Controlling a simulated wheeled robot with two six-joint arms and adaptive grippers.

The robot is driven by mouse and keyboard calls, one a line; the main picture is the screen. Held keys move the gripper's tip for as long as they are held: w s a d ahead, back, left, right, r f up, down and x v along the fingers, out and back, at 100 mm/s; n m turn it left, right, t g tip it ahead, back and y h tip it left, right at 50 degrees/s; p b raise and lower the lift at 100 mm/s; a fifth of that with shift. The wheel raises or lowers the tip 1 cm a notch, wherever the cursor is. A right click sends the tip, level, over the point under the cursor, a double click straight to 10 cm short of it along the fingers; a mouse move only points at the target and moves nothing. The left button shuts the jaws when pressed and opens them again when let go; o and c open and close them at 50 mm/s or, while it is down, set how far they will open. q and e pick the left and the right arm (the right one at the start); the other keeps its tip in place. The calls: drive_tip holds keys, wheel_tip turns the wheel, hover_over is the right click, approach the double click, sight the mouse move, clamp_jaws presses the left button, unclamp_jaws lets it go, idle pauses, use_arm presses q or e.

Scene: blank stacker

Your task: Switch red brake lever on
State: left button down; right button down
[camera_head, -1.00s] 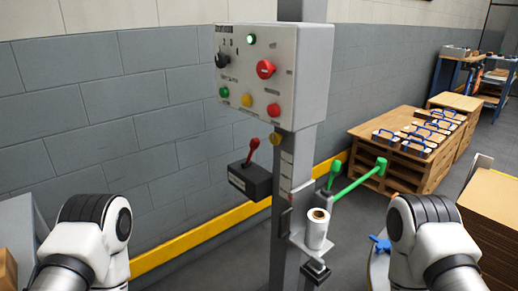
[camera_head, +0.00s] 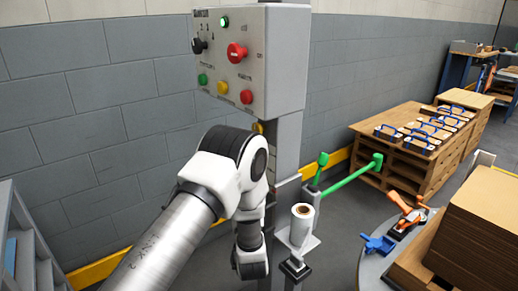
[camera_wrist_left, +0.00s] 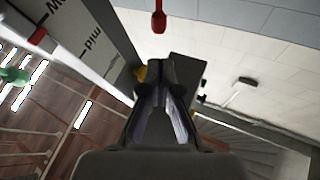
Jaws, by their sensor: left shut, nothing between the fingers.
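In the head view my left arm reaches in front of the post and hides the red brake lever and its dark box. My left gripper's fingers are hidden there too. In the left wrist view, the left gripper (camera_wrist_left: 166,76) is shut and empty, pointing up the picture. A red knob on a thin stem, apparently the red brake lever (camera_wrist_left: 158,22), shows at the top edge, apart from the fingertips. A dark box (camera_wrist_left: 188,70) lies just behind the fingertips. Which way the lever is set cannot be told. My right gripper is not in view.
A control panel (camera_head: 284,60) with buttons is fixed on the post above my arm. A wooden bench (camera_head: 395,168) stands farther right. A grey wall is behind.

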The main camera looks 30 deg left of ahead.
use_arm(q)
drive_tip(key=b+x, duration=0.1)
drive_tip(key=x, duration=1.3)
